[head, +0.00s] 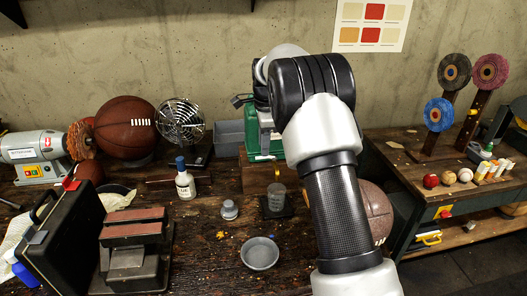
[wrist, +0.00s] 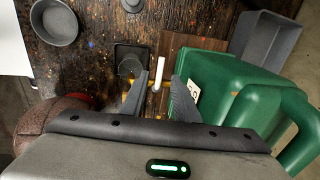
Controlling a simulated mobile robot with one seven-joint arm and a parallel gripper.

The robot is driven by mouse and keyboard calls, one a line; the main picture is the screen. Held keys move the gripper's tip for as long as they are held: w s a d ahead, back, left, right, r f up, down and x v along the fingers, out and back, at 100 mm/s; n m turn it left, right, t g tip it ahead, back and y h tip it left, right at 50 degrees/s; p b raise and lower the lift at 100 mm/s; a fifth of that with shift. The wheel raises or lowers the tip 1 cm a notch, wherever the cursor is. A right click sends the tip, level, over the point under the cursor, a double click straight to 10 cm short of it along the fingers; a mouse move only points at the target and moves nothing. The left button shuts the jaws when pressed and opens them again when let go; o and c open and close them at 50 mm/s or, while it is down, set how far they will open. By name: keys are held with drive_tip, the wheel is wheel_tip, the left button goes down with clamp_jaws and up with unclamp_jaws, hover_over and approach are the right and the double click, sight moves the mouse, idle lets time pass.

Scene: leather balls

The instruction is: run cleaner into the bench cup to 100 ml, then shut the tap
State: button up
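The green cleaner can (head: 262,136) stands at the back of the bench, partly behind my arm; it fills the right of the wrist view (wrist: 225,85). Its brass tap with a white lever (wrist: 159,72) points out towards the cup. The clear bench cup (head: 277,197) stands upright on a small black base (head: 266,211); from above it shows in the wrist view (wrist: 130,66). I cannot make out any liquid or stream. My gripper (wrist: 161,84) is open, its fingers on either side of the tap; contact is unclear. In the head view my arm hides it.
A grey bowl (head: 260,253), a grey lidded jar (head: 229,209) and a white bottle with a blue cap (head: 185,184) stand left of the cup. A leather ball (head: 376,212) lies right, behind my arm. A grey bin (wrist: 268,45) stands beside the can.

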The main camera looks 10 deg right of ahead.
drive_tip(key=f, duration=0.3)
drive_tip(key=shift+w+f, duration=0.25)
drive_tip(key=shift+w, duration=0.1)
clamp_jaws()
